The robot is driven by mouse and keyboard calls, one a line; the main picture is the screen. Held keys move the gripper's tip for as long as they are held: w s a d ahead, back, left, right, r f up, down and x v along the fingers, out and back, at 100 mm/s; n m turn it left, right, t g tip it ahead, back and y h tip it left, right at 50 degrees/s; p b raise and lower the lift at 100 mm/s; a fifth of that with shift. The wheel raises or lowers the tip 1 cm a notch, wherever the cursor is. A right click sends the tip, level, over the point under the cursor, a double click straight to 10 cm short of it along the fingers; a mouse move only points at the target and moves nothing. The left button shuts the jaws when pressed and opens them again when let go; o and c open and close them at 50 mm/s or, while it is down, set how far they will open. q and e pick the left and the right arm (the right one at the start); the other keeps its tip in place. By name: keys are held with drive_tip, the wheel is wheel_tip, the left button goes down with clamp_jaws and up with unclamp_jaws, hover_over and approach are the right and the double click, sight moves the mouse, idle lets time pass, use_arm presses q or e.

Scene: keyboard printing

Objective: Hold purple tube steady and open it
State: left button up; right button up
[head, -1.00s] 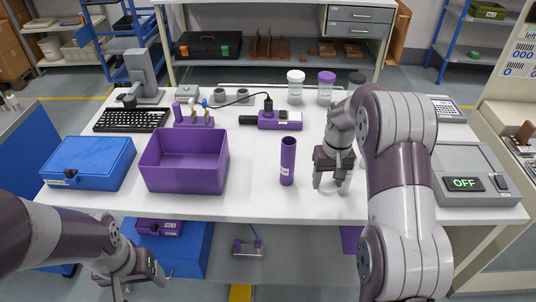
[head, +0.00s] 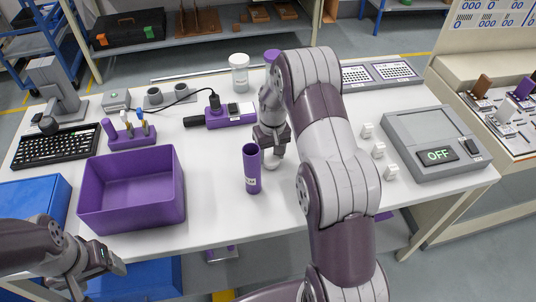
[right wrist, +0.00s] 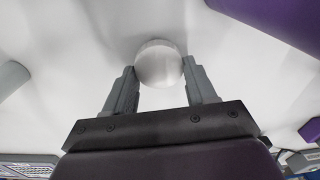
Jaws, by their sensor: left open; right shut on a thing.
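The purple tube (head: 252,168) stands upright on the white table in the head view, with a dark open-looking top and a white label low on its side. My right gripper (head: 271,155) is just behind and right of it, pointing down near the tabletop. In the right wrist view its fingers (right wrist: 161,82) are shut on a small white round thing (right wrist: 159,62). The white round thing also shows beside the tube in the head view (head: 271,163). My left gripper (head: 98,274) is open and empty, in front of the table's left part, away from the tube.
A purple bin (head: 130,218) stands left of the tube. A purple device (head: 228,115) lies behind it. Several small white blocks (head: 378,150) and a grey machine reading OFF (head: 437,152) are at right. The front table between bin and tube is clear.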

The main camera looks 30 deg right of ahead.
sight(272, 157)
drive_tip(key=shift+f, duration=0.55)
drive_tip(key=shift+s+r, duration=0.1)
drive_tip(key=shift+s, duration=0.05)
drive_tip(key=o, duration=1.2)
drive_tip(key=shift+f, duration=0.2)
drive_tip(key=shift+c, duration=0.2)
drive_tip(key=shift+r, duration=0.1)
drive_tip(key=shift+r, duration=0.3)
wheel_tip(272, 157, up, 12)
drive_tip(key=shift+d+f, duration=0.2)
